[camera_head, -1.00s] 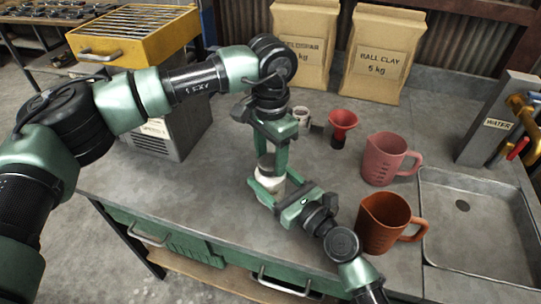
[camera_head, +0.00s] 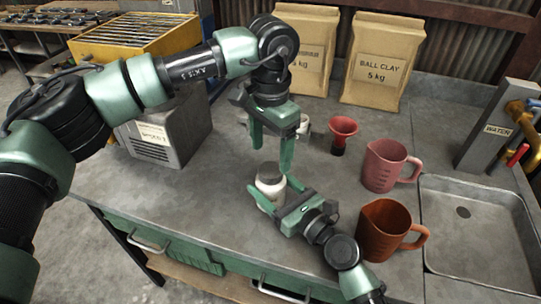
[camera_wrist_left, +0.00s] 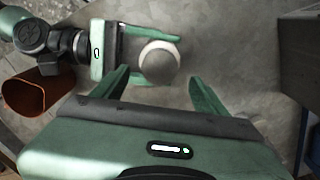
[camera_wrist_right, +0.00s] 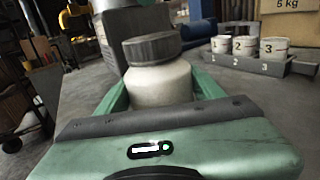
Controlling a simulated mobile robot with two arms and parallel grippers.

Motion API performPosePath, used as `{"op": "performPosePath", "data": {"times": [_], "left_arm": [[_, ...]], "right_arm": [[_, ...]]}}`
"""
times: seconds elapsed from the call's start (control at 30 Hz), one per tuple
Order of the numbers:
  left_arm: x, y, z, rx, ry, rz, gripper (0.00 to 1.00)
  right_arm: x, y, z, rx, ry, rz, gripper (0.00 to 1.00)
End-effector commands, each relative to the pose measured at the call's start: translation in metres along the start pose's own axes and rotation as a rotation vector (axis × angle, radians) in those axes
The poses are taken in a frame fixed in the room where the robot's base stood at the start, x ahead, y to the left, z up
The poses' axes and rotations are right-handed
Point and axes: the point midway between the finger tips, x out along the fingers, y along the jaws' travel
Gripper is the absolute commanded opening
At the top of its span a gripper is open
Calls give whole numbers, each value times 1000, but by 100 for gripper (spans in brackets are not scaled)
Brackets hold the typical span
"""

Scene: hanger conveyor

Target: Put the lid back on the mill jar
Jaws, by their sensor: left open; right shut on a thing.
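The mill jar (camera_head: 269,190) is a white jar standing upright on the bench. Its grey lid (camera_wrist_right: 152,48) sits on top of the jar; whether it is fully tightened I cannot tell. From above, the lid (camera_wrist_left: 159,63) covers the jar's mouth. My right gripper (camera_head: 277,187) is shut on the jar's body, one finger on each side, below the lid. My left gripper (camera_head: 272,152) is open and empty, pointing down above the jar, with its fingers clear of the lid.
A pink jug (camera_head: 386,166) and an orange-brown jug (camera_head: 384,228) stand to the right, before the sink (camera_head: 480,225). A red funnel (camera_head: 342,132) and clay bags (camera_head: 375,65) are behind. Numbered cups (camera_wrist_right: 245,46) stand in a tray. Bare bench lies left of the jar.

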Motion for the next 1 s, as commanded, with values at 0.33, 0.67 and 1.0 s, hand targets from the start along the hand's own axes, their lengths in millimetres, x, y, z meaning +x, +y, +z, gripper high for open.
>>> {"op": "performPosePath", "data": {"times": [0.33, 0.67, 1.0], "left_arm": [[0, 0, 0, -61, 0, 1, 69], [-6, 0, 0, -677, 0, 1, 69], [-14, 0, 0, -1459, 0, 0, 69]], "right_arm": [[0, 0, -1, -1, 3, 0, 0], [0, 0, -1, -1, 3, 0, 0], [0, 0, -1, 0, 3, 0, 0]]}}
